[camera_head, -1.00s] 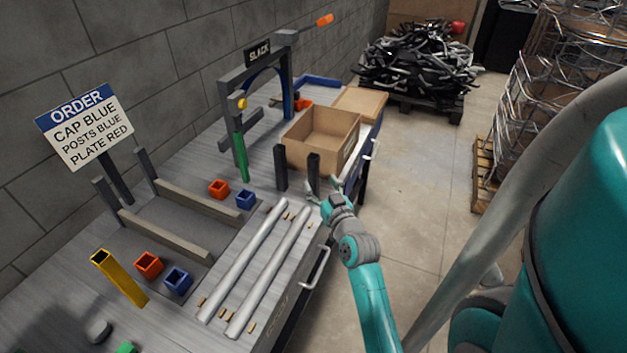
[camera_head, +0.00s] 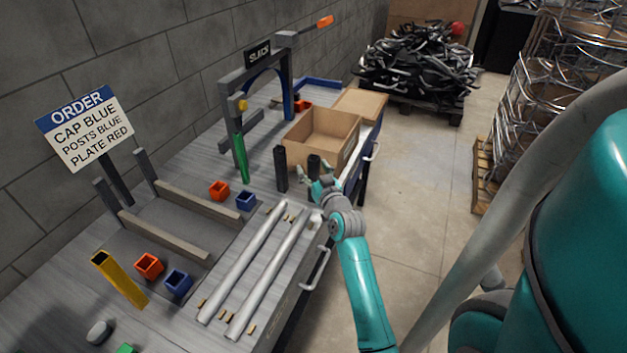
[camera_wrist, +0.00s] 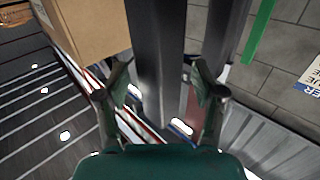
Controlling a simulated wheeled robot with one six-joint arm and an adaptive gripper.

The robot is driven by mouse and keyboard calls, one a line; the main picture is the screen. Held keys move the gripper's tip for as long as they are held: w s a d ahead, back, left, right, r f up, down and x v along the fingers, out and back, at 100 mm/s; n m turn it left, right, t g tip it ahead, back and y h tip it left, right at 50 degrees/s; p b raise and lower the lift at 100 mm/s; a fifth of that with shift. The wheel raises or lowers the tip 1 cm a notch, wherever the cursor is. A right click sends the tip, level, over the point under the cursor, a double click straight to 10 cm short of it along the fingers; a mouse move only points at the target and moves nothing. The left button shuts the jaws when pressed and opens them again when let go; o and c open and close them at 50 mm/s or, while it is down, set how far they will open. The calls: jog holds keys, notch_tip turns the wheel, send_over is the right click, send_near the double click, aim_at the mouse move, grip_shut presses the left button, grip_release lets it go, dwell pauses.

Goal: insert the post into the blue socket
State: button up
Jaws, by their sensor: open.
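Two dark upright posts stand on the bench beside the cardboard box, a left post (camera_head: 281,168) and a right post (camera_head: 314,166). My gripper (camera_head: 313,177) is at the right post. In the wrist view, a dark post (camera_wrist: 160,45) stands between the open fingers of my gripper (camera_wrist: 158,72), with the other post (camera_wrist: 227,35) behind to the right. Contact between fingers and post cannot be told. One blue socket (camera_head: 246,201) sits beside a red socket (camera_head: 219,190), and another blue socket (camera_head: 178,282) beside a red socket (camera_head: 149,265).
An open cardboard box (camera_head: 345,150) is just behind the posts. Two silver tubes (camera_head: 245,262) lie along the bench's front. A frame (camera_head: 238,110) stands behind.

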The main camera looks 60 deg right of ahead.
grip_shut()
